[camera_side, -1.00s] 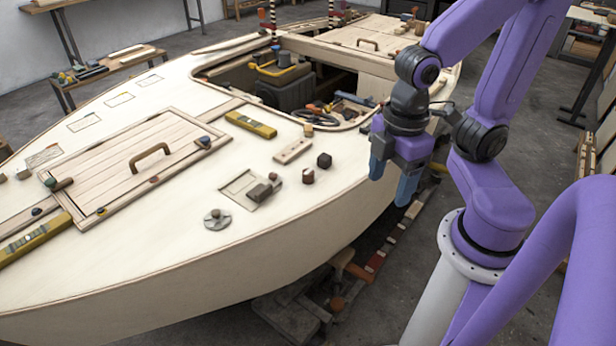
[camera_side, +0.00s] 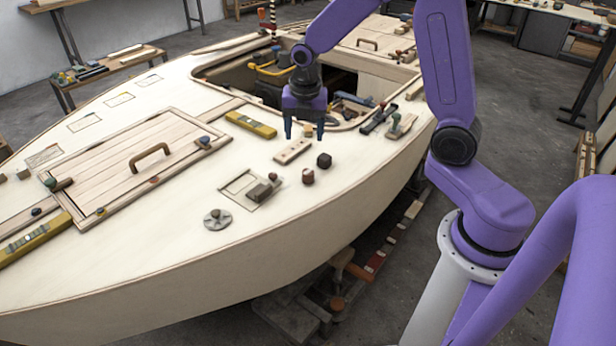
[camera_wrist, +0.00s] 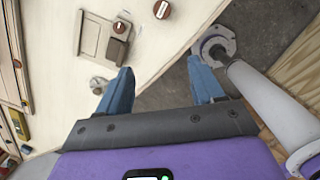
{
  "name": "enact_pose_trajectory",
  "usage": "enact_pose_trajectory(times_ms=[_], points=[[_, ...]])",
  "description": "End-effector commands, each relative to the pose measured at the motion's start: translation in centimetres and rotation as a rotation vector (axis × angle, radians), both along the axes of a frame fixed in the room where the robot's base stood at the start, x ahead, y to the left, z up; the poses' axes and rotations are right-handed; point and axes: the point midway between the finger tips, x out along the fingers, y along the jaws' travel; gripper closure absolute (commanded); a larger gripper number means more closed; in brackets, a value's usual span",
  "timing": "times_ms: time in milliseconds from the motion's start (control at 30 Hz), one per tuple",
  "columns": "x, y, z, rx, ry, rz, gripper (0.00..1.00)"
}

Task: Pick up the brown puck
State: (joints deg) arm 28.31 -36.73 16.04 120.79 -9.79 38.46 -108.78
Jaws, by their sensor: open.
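A short, round brown piece with a reddish-brown top, which fits the brown puck (camera_side: 308,176), stands on the pale deck toward its right edge. It also shows as a round brown piece (camera_wrist: 163,9) at the top of the wrist view, beyond the fingertips. My gripper (camera_side: 304,136) points down with its two blue fingers apart and nothing between them. In the side view it appears over the deck, above and behind the puck, near the slotted wooden strip. The wrist view shows the same spread fingers (camera_wrist: 160,72) with a gap between them.
An open hatch with tools (camera_side: 350,104) lies behind. Bare deck lies in front of the puck.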

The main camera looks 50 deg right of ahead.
Motion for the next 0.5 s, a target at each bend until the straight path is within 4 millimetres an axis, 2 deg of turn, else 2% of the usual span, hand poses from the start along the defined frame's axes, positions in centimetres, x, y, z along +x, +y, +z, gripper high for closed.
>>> enact_pose_trajectory(times_ms=[100, 200, 367, 500], points=[[1.3, -1.9, -0.8, -0.019, 0.010, 0.073, 0.33], [1.8, -2.9, -1.1, -0.029, 0.015, 0.114, 0.33], [2.1, -3.4, -2.2, -0.034, 0.020, 0.134, 0.33], [2.2, -3.6, -4.5, -0.033, 0.022, 0.134, 0.33]])
